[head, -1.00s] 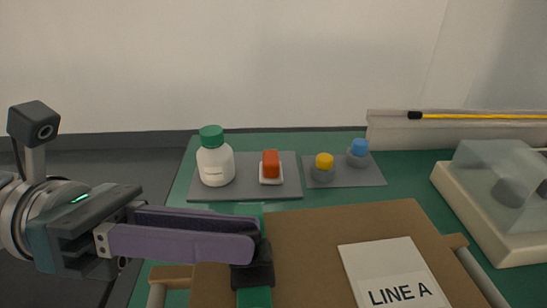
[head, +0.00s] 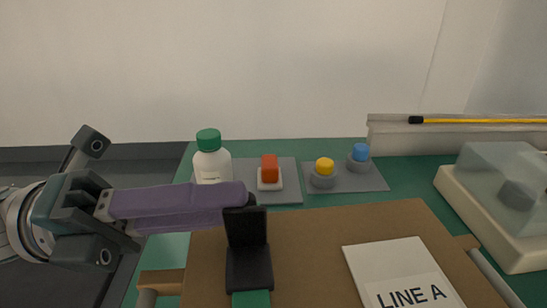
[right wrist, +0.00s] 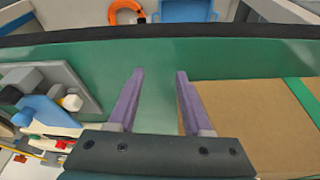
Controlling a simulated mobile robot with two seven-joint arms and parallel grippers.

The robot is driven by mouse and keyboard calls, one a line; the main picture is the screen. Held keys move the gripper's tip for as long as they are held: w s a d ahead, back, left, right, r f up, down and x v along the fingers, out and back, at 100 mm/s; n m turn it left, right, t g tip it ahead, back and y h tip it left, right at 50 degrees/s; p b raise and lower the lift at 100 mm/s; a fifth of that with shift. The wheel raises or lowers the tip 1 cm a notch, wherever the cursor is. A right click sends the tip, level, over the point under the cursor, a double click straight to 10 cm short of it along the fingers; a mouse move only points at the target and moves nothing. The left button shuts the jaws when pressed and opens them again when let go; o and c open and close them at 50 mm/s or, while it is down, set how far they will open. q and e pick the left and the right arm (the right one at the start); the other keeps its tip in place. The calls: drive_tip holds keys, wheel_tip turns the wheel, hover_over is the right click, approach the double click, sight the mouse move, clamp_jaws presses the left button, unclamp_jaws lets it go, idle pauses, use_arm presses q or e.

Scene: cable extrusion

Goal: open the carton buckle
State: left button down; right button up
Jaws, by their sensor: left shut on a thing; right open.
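The brown carton (head: 310,235) lies on the green table with a white "LINE A" label (head: 385,262) on top. A green strap (head: 252,299) runs along its left part, with the black buckle (head: 249,268) on it. The buckle's black lever (head: 246,227) stands up from the buckle body. My left gripper (head: 242,196) is shut on the lever's upper end; its purple fingers partly hide it. In the right wrist view my right gripper (right wrist: 155,76) is open and empty, beside the carton (right wrist: 240,110); the strap (right wrist: 302,98) shows farther right.
A clear-covered box (head: 500,190) stands at the far right.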

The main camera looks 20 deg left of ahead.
use_arm(q)
drive_tip(key=shift+w+a+f+n+t, duration=0.1)
drive_tip(key=shift+w+n+t, duration=0.05)
drive_tip(key=shift+n, duration=0.45)
drive_tip(key=shift+w+a+f+n+t, duration=0.1)
drive_tip(key=shift+n+t, duration=0.05)
drive_tip(key=shift+n, duration=0.45)
use_arm(e)
drive_tip(key=shift+f, duration=0.1)
use_arm(q)
drive_tip(key=c, duration=0.8)
unclamp_jaws()
drive_tip(key=shift+o, duration=0.2)
